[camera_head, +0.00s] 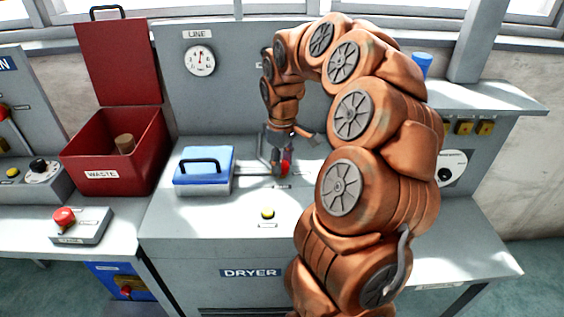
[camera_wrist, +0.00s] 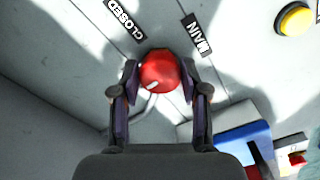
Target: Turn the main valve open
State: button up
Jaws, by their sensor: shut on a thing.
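The main valve's red knob (camera_head: 283,168) is on the dryer console, right of the blue-lidded box in the head view. In the wrist view the red knob (camera_wrist: 159,72) sits between my two fingers, beside the labels "CLOSED" (camera_wrist: 125,19) and "MAIN" (camera_wrist: 196,33). My gripper (camera_wrist: 160,78) is shut on the red knob, one finger on each side. In the head view my gripper (camera_head: 281,155) points down at the knob and partly covers it. The valve's stem is mostly hidden.
A box with a blue lid (camera_head: 204,160) and black handle stands close to the left of my gripper. A yellow button (camera_head: 267,213) is in front. A red waste bin (camera_head: 116,150) stands at the left, lid up. A gauge marked "LINE" (camera_head: 200,60) is on the back panel.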

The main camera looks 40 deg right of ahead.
dwell(0.3)
jog(key=o, duration=1.1)
jog(key=shift+o, duration=0.2)
jog(key=shift+r, duration=0.1)
notch_tip(320, 180, up, 12)
dwell(0.4)
